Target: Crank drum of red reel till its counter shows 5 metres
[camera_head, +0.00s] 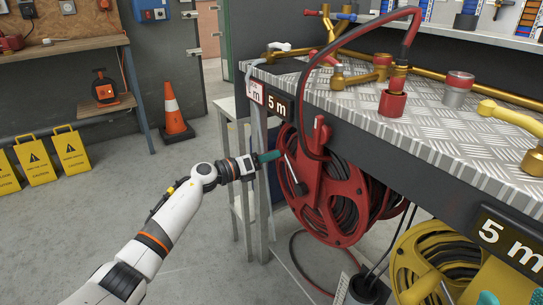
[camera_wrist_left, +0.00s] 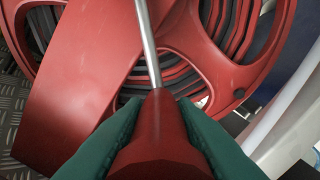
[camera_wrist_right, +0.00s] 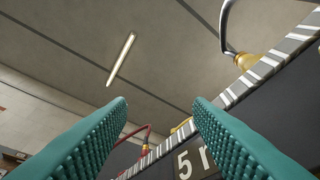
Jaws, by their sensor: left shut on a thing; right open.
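The red reel (camera_head: 335,200) hangs under the bench edge, with dark hose wound on its drum. In the left wrist view its red spokes and flange (camera_wrist_left: 240,50) fill the background. My left gripper (camera_head: 268,156) is at the left side of the reel. It is shut on the red crank grip (camera_wrist_left: 158,130), from which a metal rod (camera_wrist_left: 147,45) runs toward the drum. A dark plate (camera_head: 278,105) above the red reel reads "5 m". My right gripper (camera_wrist_right: 160,110) is open and empty; a teal fingertip (camera_head: 487,298) shows at the head view's bottom edge.
A yellow reel (camera_head: 437,262) hangs to the right, under another "5 m" plate (camera_head: 505,240). Brass and red fittings (camera_head: 392,102) stand on the tread-plate bench (camera_head: 440,128). A traffic cone (camera_head: 174,112) and yellow caution signs (camera_head: 72,151) stand left; the floor there is clear.

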